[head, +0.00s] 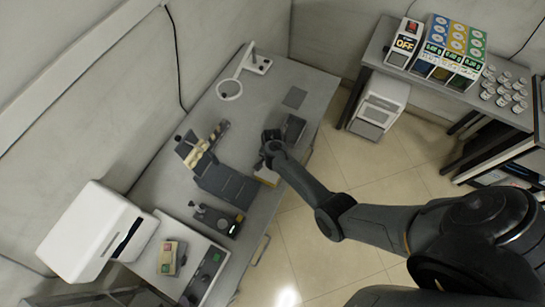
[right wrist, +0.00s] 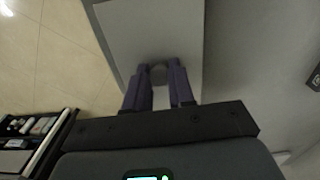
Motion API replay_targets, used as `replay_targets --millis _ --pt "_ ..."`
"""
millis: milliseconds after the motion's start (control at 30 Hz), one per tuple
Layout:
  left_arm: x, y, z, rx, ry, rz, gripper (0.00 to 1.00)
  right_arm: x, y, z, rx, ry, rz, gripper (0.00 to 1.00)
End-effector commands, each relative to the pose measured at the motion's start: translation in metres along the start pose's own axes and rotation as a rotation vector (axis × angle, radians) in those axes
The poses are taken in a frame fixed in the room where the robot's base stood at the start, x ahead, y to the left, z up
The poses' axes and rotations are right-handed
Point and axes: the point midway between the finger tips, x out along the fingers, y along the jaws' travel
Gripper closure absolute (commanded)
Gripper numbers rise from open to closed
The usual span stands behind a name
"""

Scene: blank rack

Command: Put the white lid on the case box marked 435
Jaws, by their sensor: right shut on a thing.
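My right gripper (head: 270,151) is over the front part of the grey workbench (head: 262,109), at the end of the dark arm coming in from the right. In the right wrist view its two purple fingers (right wrist: 159,84) are shut around a small round grey thing (right wrist: 158,74). A plain pale panel (right wrist: 150,30) lies beyond the fingers; I cannot tell if it is a lid or the bench. A small pale yellow item (head: 266,176) is partly hidden beneath the gripper. I cannot make out the white lid or any 435 marking. My left gripper is not in view.
A dark tray (head: 293,128) lies just beyond my right gripper. Dark stepped holders (head: 226,184), a ring lamp (head: 229,90) and a white machine (head: 95,232) occupy the bench.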

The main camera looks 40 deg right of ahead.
Motion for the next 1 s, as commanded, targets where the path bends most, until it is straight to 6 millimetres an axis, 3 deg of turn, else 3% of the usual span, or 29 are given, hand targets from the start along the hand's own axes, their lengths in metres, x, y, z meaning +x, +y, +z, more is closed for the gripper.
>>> replay_targets --millis 1000 --pt "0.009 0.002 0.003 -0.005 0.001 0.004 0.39 0.014 0.0 0.0 0.0 0.001 -0.001 1.0"
